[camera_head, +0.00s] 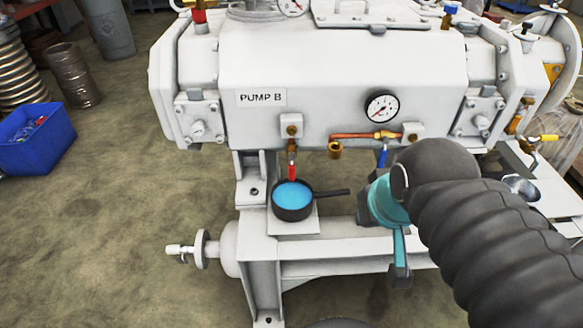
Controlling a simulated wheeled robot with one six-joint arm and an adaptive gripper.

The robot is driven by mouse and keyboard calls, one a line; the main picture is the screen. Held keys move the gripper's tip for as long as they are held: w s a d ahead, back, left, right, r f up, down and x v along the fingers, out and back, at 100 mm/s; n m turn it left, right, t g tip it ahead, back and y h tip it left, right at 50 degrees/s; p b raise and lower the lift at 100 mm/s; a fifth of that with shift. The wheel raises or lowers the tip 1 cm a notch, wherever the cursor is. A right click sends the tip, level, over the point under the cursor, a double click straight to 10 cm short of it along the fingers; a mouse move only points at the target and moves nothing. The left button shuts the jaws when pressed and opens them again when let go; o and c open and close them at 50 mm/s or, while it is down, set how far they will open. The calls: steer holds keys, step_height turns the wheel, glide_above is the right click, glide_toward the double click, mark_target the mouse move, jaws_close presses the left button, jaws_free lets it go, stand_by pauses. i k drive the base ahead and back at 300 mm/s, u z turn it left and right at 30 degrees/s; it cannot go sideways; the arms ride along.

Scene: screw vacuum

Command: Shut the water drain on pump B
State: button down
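Pump B is the large white housing with the "PUMP B" label (262,98). A brass fitting (291,131) sits under the label, with a red-handled valve (292,171) hanging below it. A dark pan (293,210) holding blue liquid stands directly under this valve. A blue valve handle (383,157) shows further right, close to my arm. My gripper (400,277) points down, right of the pan and apart from it and from the red handle. Its fingers overlap in this view, so I cannot tell whether they are open. Nothing is visibly held.
A gauge (382,106) and a copper pipe (365,136) are on the pump's front. The pan's handle (332,193) sticks out toward my gripper. A white frame beam (340,249) runs below. A blue crate (37,138) stands left; the floor between is clear.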

mark_target(292, 155)
steer(key=z, duration=1)
steer(key=k, duration=0.75)
steer(key=u, duration=0.9)
